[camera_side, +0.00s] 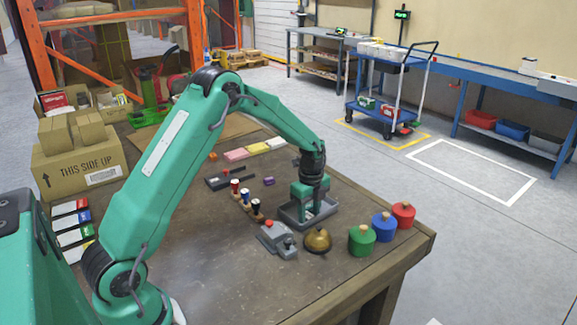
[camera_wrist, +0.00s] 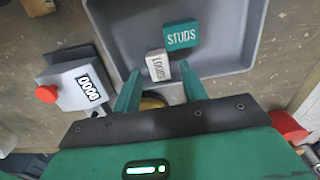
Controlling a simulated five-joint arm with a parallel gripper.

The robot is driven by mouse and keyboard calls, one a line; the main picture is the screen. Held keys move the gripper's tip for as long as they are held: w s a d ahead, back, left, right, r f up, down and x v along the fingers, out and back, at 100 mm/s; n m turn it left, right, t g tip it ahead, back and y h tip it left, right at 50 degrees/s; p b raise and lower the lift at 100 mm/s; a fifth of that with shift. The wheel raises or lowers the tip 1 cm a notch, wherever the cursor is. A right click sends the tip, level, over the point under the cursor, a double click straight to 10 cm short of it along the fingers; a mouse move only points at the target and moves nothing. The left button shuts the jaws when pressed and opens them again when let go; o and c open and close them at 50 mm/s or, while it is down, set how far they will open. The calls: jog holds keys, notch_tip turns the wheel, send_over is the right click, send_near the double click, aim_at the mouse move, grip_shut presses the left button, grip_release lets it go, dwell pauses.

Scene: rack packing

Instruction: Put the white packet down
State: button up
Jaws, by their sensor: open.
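The white packet (camera_wrist: 157,66), with dark lettering on it, lies in the grey tray (camera_wrist: 228,52), beside a green packet marked STUDS (camera_wrist: 180,36). My gripper (camera_wrist: 162,80) is open, its two green fingers apart on either side of the white packet's near end. I cannot tell whether either finger touches it. In the side view my gripper (camera_side: 311,207) points down into the tray (camera_side: 330,212); the packets inside are too small to make out there.
Around the tray are a brass bell (camera_side: 317,240), green (camera_side: 361,241), blue (camera_side: 384,227) and red (camera_side: 403,216) lidded pots, and a grey counter with a red button (camera_side: 277,240). Bare tabletop lies at front left.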

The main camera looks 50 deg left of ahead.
aim_at(309, 216)
notch_tip(309, 216, up, 12)
jog(key=shift+f, duration=0.25)
dwell(0.3)
dwell(0.5)
jog(key=s+d+r+n+t, duration=0.2)
jog(key=s+d+r+n, duration=0.45)
jog(key=s+r, duration=0.45)
jog(key=s+d+n+t, duration=0.3)
jog(key=s+n, duration=0.7)
jog(key=s, duration=0.7)
jog(key=shift+d+r+t, duration=0.25)
jog(key=shift+d+t, duration=0.05)
jog(key=shift+d, duration=0.35)
jog(key=shift+n, duration=0.25)
